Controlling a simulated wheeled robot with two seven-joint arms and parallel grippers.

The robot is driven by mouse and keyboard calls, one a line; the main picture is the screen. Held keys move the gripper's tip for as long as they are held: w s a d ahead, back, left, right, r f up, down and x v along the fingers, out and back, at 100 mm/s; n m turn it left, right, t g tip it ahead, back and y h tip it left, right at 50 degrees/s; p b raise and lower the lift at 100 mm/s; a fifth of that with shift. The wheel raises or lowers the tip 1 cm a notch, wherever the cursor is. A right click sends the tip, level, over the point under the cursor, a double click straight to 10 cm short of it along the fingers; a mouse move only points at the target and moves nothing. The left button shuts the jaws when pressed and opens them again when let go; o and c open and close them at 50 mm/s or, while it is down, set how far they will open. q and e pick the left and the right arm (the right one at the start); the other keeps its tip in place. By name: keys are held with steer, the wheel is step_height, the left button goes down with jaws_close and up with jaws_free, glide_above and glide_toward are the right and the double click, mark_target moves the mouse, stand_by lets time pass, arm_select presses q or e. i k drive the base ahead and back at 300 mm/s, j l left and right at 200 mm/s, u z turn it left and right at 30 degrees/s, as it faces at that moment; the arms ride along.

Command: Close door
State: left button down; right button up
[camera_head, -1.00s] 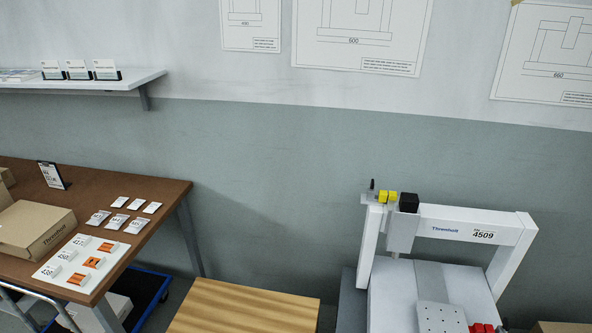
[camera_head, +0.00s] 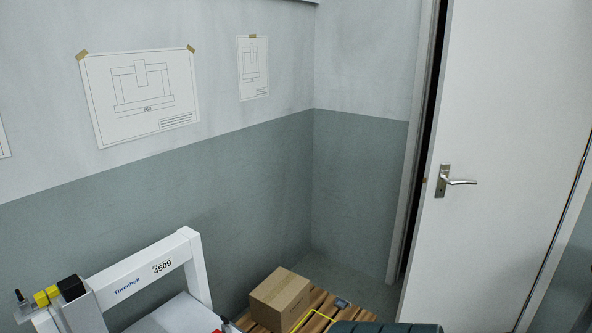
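The white door (camera_head: 500,120) stands at the right in the head view. Its metal lever handle (camera_head: 460,181) is on the left part of the door, on a metal plate. A dark gap shows between the door's left edge and the pale door frame (camera_head: 408,170), so the door looks ajar. The door's bottom edge is out of view. Neither of my grippers is in view.
A white gantry machine (camera_head: 150,265) marked 4509 stands at the lower left. A cardboard box (camera_head: 280,298) sits on a wooden pallet (camera_head: 318,300) near the wall corner. A bare patch of floor (camera_head: 350,280) shows between pallet and door.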

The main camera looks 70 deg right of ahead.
mark_target(512, 116)
steer(key=z, duration=3.35)
